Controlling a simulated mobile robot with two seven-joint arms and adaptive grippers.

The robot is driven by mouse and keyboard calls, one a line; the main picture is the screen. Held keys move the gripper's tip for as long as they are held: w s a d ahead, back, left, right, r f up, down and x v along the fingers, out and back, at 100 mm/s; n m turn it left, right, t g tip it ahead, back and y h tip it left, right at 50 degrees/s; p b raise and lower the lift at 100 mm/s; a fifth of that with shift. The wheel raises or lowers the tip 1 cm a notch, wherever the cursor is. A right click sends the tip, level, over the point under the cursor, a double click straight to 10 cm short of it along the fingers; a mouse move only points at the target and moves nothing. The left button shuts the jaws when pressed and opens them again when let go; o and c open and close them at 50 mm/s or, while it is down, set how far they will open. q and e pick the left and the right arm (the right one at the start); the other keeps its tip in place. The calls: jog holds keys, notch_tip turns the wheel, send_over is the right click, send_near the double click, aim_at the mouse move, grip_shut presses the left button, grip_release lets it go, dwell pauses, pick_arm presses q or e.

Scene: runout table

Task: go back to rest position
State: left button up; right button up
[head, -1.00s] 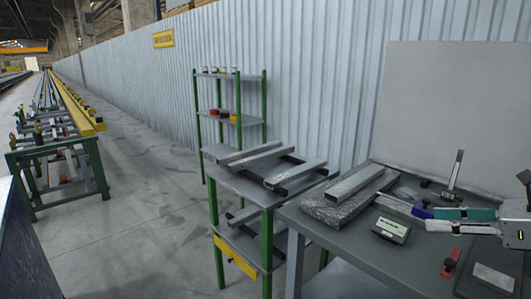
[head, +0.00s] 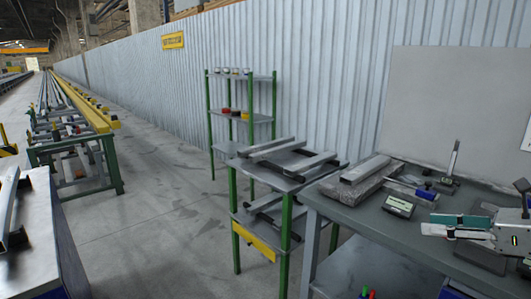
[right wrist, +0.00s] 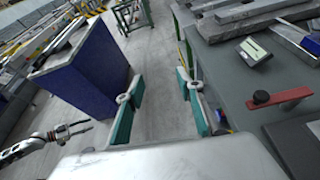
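My right gripper (head: 428,224) shows at the right of the head view, in front of the grey workbench (head: 345,207), its fingers pointing left. In the right wrist view its two teal-padded fingers (right wrist: 160,84) stand wide apart with only floor between them, so it is open and empty. A grey arm end with thin dark fingers, which looks like my left gripper (right wrist: 78,130), shows at the left edge of the right wrist view. It is too small to tell whether it is open. My left gripper does not show in the head view.
The workbench holds a granite plate with a metal bar (head: 366,169), a display unit (head: 399,206) and a red-handled tool (right wrist: 280,98). A green-legged cart (head: 240,210) stands beside it. A blue-sided cabinet (right wrist: 85,70) stands left. Floor between is clear.

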jog(key=s+a+f+m+t+h, duration=0.15)
jog(key=a+f+m, duration=0.25)
jog(key=f+m, duration=0.75)
jog(key=s+a+f+m+t, duration=0.2)
jog(key=a+f+m, duration=0.2)
jog(key=f+m, duration=0.7)
jog(key=s+a+f+m+g+h, duration=0.1)
jog(key=s+a+f+m+h, duration=0.1)
jog(key=s+a+f+m, duration=0.4)
jog(key=s+a+f+m+g+h, duration=0.2)
jog(key=s+a+f+m, duration=0.4)
jog(key=s+f+m, duration=0.4)
notch_tip(320, 180, down, 6)
jog(key=shift+s+f+h, duration=0.1)
jog(key=shift+s+h, duration=0.25)
jog(key=shift+s, duration=0.2)
jog(key=shift+g, duration=0.25)
